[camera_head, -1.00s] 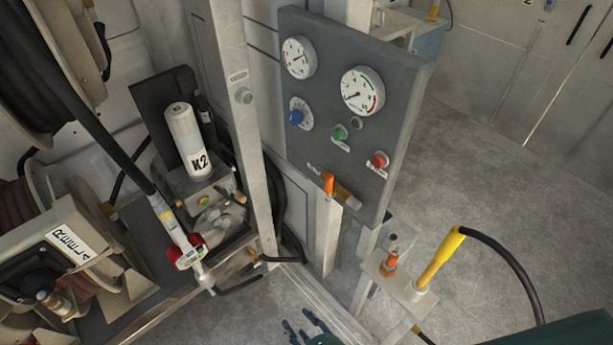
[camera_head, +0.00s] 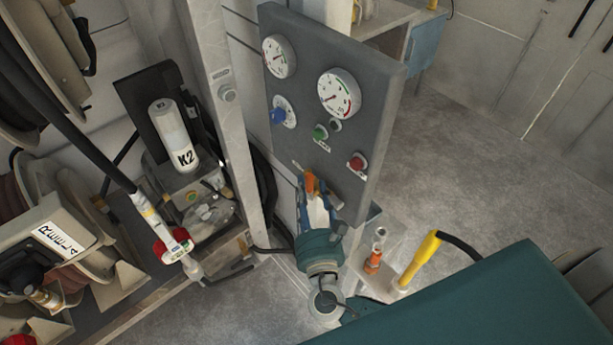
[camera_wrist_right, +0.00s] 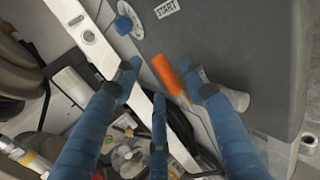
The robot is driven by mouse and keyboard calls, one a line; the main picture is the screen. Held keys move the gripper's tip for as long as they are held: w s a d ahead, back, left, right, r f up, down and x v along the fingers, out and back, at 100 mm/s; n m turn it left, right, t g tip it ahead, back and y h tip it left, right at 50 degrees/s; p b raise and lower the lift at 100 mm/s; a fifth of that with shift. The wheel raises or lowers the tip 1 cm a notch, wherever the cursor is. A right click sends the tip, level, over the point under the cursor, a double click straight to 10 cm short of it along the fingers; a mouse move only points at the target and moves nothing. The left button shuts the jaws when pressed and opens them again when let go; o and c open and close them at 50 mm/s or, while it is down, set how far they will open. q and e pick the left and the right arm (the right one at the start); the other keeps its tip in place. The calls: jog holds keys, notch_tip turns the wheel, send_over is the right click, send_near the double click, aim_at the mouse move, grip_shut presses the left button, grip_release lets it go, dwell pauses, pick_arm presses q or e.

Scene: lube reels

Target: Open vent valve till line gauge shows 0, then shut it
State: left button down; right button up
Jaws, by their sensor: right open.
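The grey control panel (camera_head: 345,60) carries two round white gauges, the left gauge (camera_head: 279,57) and the larger right gauge (camera_head: 340,93). I cannot tell which is the line gauge; their numbers are too small to read. The orange valve lever (camera_head: 310,182) is at the panel's lower edge, partly hidden by my right gripper (camera_head: 318,200). In the right wrist view, the lever (camera_wrist_right: 164,72) lies between the spread blue fingertips of my right gripper (camera_wrist_right: 161,76), closest to the right-hand one. The gripper is open and not closed on it. My left gripper is not in view.
A blue knob (camera_head: 278,116), a green button (camera_head: 320,132) and a red button (camera_head: 357,161) sit above the lever. A post (camera_head: 222,110) stands left of the panel. A yellow-handled nozzle (camera_head: 420,258) and an orange-based bottle (camera_head: 373,262) stand at lower right.

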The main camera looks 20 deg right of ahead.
aim_at(308, 184)
jog(key=shift+x, duration=1.75)
jog(key=shift+f, duration=0.1)
grip_shut()
